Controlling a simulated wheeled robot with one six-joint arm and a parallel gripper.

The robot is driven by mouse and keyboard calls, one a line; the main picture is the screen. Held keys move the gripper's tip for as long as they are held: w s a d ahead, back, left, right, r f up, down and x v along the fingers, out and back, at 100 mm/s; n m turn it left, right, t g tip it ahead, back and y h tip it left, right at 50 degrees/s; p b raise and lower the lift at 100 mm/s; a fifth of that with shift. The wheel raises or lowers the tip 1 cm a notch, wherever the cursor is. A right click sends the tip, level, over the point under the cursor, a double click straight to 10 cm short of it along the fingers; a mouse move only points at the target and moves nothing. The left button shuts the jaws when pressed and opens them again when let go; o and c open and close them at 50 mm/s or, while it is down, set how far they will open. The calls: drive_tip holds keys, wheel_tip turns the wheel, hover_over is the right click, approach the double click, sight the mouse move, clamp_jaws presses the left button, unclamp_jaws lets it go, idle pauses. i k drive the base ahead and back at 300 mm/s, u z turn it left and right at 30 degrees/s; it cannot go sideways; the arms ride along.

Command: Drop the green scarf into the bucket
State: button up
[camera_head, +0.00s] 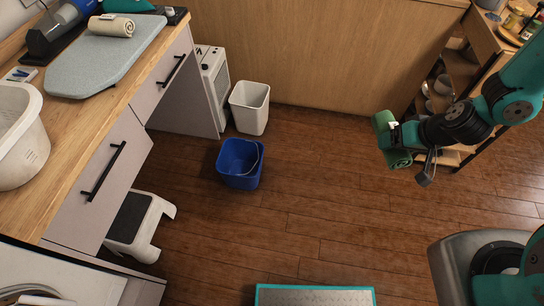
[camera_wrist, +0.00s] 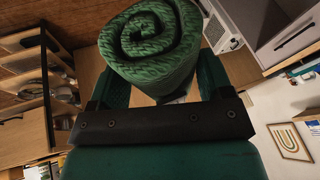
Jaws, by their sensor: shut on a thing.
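The green scarf is rolled up and shows in the head view (camera_head: 384,128) at the right, in mid-air. In the wrist view the scarf (camera_wrist: 150,45) fills the space between the fingers, its spiral end towards the camera. My gripper (camera_head: 393,140) is shut on the scarf, and its fingers also show in the wrist view (camera_wrist: 160,85). The blue bucket (camera_head: 240,180) stands upright on the floor left of the middle, its handle lying at the rim. My gripper and the scarf are well to the right of the bucket, apart from it.
A white bin (camera_head: 250,107) stands behind the bucket, beside a white heater-like appliance (camera_head: 213,80). A step stool (camera_head: 137,226) stands by the counter (camera_head: 85,135) at the left. A shelf rack (camera_head: 455,75) is at the right. The floor (camera_head: 310,185) between bucket and gripper is clear.

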sight(252, 172)
drive_tip(key=z, duration=0.05)
drive_tip(key=i, duration=0.6)
drive_tip(key=u, duration=0.85)
drive_tip(key=i, duration=0.6)
drive_tip(key=u, duration=0.65)
